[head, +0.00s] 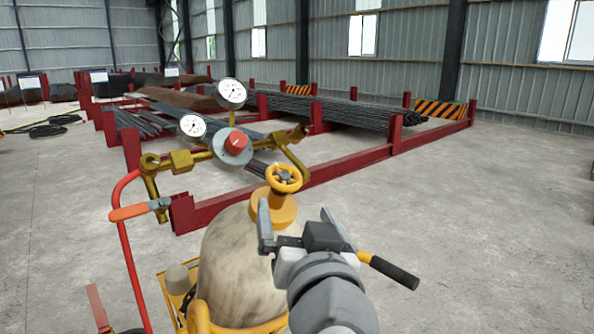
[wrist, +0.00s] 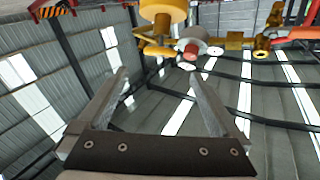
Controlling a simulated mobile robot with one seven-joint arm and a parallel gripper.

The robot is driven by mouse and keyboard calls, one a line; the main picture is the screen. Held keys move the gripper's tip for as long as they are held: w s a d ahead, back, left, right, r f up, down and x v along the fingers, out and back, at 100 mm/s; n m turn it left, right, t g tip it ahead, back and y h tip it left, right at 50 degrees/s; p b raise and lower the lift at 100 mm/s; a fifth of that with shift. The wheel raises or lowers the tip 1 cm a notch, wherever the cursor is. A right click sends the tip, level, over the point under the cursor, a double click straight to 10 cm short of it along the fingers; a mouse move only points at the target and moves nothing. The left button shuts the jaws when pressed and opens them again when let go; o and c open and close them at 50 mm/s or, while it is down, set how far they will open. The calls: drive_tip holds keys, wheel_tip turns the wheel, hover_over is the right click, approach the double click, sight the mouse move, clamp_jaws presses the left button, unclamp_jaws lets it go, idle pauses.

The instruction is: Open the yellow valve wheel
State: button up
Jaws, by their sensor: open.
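The yellow valve wheel (head: 283,178) sits on top of a yellow collar (head: 274,207) on a beige gas cylinder (head: 238,268). My gripper (head: 295,207) is open and empty, just below and to the right of the wheel in the head view. Its left finger overlaps the collar in the picture; I cannot tell whether they touch. In the wrist view, which looks upside down, my gripper's two fingers (wrist: 158,84) stand wide apart with nothing between them. A yellow fitting (wrist: 163,9) shows beyond them at the top edge, partly cut off.
A brass regulator with two white gauges (head: 232,94) and a red knob (head: 236,143) stands beside the wheel. An orange-handled torch (head: 140,211) and a red cart handle (head: 131,262) are at the left. Red racks (head: 340,165) hold rebar behind. Floor at right is clear.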

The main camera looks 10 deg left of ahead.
sight(286, 184)
drive_tip(key=p+x, duration=0.4)
drive_tip(key=p, duration=0.1)
drive_tip(key=p+x, duration=0.4)
drive_tip(key=shift+w+a+r+p, duration=0.15)
drive_tip(key=shift+r+p, duration=0.05)
drive_tip(key=shift+p, duration=0.2)
drive_tip(key=p+x, duration=0.2)
drive_tip(key=shift+w+p, duration=0.2)
drive_tip(key=shift+p, duration=0.2)
drive_tip(key=shift+x, duration=1.6)
drive_tip(key=shift+f, duration=0.2)
drive_tip(key=shift+c, duration=0.2)
drive_tip(key=c, duration=1.1)
